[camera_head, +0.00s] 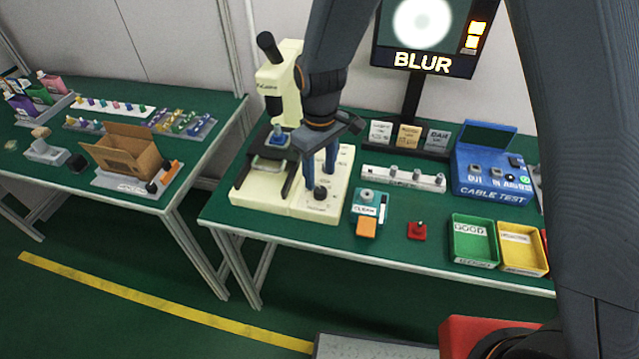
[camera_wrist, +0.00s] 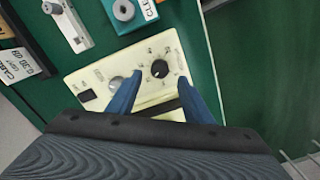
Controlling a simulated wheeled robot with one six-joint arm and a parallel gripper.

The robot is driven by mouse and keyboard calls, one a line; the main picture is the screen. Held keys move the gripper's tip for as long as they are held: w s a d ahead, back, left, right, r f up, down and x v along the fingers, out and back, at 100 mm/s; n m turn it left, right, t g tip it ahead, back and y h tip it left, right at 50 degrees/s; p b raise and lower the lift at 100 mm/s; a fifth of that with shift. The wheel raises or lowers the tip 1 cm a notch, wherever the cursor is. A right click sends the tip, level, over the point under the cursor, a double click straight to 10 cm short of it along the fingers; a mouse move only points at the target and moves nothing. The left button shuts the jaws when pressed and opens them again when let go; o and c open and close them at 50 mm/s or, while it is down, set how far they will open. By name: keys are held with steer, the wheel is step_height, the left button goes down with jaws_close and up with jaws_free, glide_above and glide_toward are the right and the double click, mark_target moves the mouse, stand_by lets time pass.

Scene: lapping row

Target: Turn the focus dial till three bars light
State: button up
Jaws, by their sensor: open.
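The microscope (camera_head: 283,82) is cream, with a control panel (camera_head: 335,207) on its right side. The black round dial (camera_head: 320,193) sits near the panel's front; in the wrist view the dial (camera_wrist: 160,69) shows a white pointer and marks around it. My gripper (camera_head: 325,176) is above the panel, blue fingers pointing down, open. In the wrist view the fingers (camera_wrist: 160,82) stand apart, either side of the dial's near side; contact cannot be told. The screen (camera_head: 420,62) reads BLUR under a soft white disc, with two lit bars (camera_head: 475,35) visible at its right.
A silver knob (camera_wrist: 115,84) and black switch (camera_wrist: 88,97) share the panel. A teal cleaning block (camera_head: 368,207), red joystick-like piece (camera_head: 417,231), green bin (camera_head: 474,240), yellow bin (camera_head: 522,248) and blue cable tester (camera_head: 490,172) stand to the right. Bare green table lies between them.

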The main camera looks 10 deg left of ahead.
mark_target(320, 190)
steer(key=shift+f+p, duration=0.6)
steer(key=shift+f, duration=2)
steer(key=c, duration=1.1)
steer(key=shift+o, duration=0.2)
steer(key=m, duration=0.5)
steer(key=o, duration=1.1)
steer(key=shift+c, duration=0.2)
steer(key=shift+r, duration=0.1)
steer(key=shift+r+b, duration=0.9)
steer(key=shift+r, duration=3)
